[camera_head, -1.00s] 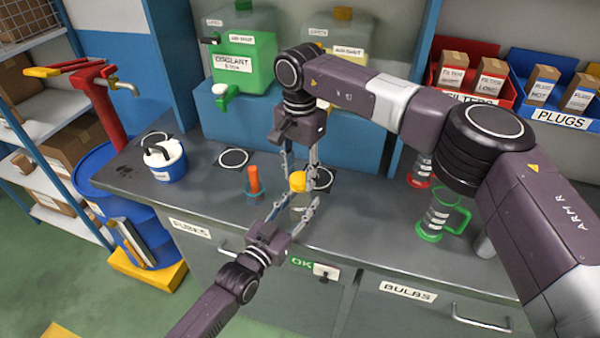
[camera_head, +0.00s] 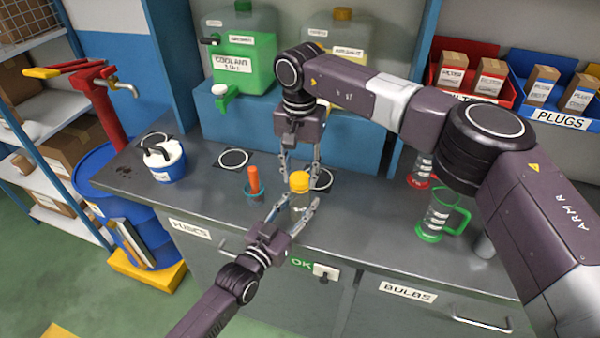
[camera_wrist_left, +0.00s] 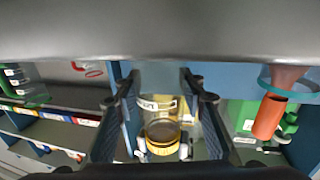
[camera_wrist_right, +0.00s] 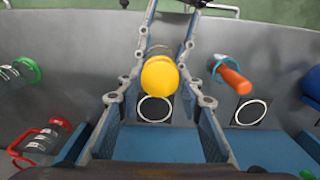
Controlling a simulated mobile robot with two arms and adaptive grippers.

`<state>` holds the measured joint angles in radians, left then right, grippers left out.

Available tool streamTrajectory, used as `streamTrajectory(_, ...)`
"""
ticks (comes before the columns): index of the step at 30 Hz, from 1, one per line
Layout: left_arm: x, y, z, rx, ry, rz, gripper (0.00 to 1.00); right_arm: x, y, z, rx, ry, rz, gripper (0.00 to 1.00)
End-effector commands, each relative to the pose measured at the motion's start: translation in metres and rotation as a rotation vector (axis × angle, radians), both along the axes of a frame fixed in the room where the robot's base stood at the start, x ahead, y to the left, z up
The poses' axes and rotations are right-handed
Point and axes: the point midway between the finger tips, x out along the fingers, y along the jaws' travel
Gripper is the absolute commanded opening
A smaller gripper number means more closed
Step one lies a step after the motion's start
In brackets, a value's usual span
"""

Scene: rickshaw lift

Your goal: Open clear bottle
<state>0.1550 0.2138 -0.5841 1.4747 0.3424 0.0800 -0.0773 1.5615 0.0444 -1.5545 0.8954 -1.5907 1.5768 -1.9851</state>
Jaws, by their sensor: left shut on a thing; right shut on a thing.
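My left gripper (camera_head: 298,206) comes from the front and is shut on the bottle body, one finger on each side. In the left wrist view, the bottle (camera_wrist_left: 161,134) shows between the fingers. My right gripper (camera_head: 301,173) reaches down from behind with its fingers on either side of the cap, shut on it. In the right wrist view, the yellow cap (camera_wrist_right: 159,76) lies between the fingers and hides most of the bottle.
A teal cup with an orange stick (camera_head: 254,181) stands just left of the bottle. A blue-and-white jug (camera_head: 164,160) is farther left. A green-based clear jug (camera_head: 437,216) stands to the right. Coolant tanks (camera_head: 241,62) stand on a blue block behind.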

Motion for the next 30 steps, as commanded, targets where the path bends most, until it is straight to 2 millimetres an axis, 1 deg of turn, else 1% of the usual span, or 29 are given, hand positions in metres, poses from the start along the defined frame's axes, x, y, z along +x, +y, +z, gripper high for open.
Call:
streamTrajectory(18,0.0,0.0,0.0,0.001,0.001,0.0,0.0,0.0,0.0,0.02,0.0,0.0,0.0,0.05)
streamTrajectory(30,0.0,0.0,0.0,0.0,0.0,0.0,0.0,0.0,0.0,0.023,0.0,0.0,0.0,0.05)
